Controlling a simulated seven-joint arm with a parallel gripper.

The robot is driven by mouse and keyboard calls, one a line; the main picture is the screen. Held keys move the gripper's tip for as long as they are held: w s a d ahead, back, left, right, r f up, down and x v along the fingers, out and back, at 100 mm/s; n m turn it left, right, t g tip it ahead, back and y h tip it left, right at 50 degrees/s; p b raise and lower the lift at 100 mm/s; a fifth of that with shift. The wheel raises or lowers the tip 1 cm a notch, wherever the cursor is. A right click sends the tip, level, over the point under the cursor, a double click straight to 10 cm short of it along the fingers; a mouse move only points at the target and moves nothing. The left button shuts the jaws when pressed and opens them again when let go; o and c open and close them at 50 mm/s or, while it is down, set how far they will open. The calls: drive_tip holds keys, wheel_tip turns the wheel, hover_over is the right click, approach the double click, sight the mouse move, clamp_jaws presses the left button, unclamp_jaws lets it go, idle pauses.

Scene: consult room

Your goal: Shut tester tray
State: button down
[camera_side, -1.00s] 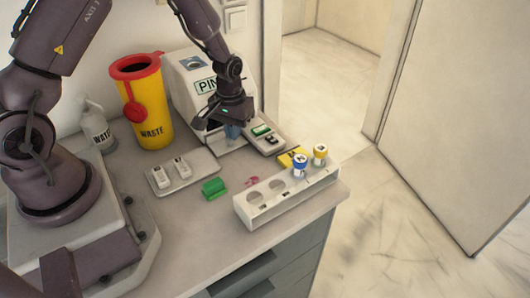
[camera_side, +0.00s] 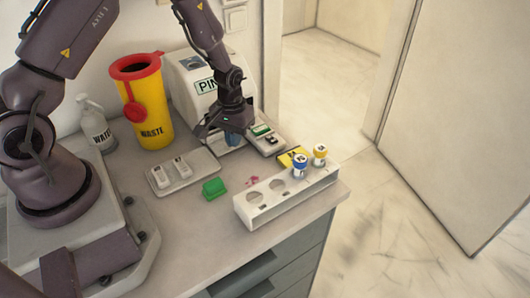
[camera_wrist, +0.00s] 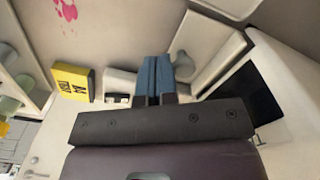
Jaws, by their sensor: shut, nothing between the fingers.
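The tester (camera_side: 196,84) is a white machine with a "PIN" label at the back of the counter. Its tray (camera_side: 263,134) sticks out at its front right, carrying a small piece with green and dark parts. My gripper (camera_side: 234,139) is shut and empty, low in front of the tester and just left of the tray. In the wrist view the blue fingertips (camera_wrist: 153,76) are together. A pale tray part with a dark piece (camera_wrist: 118,85) shows beside them, and the tester (camera_wrist: 285,105) with its dark opening is at the right. I cannot tell whether the fingers touch the tray.
A white rack (camera_side: 285,193) with blue- and yellow-capped vials stands at the front edge. A yellow box (camera_side: 293,157) lies behind it. A green block (camera_side: 214,188), a tray of white cassettes (camera_side: 185,174), a yellow waste bin (camera_side: 148,110) and a bottle (camera_side: 97,128) are left. A pink stain marks the counter.

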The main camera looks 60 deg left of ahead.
drive_tip(key=shift+f, duration=0.9)
drive_tip(key=shift+a, duration=0.1)
drive_tip(key=shift+a, duration=0.2)
wheel_tip(320, 180, up, 7)
idle(0.8)
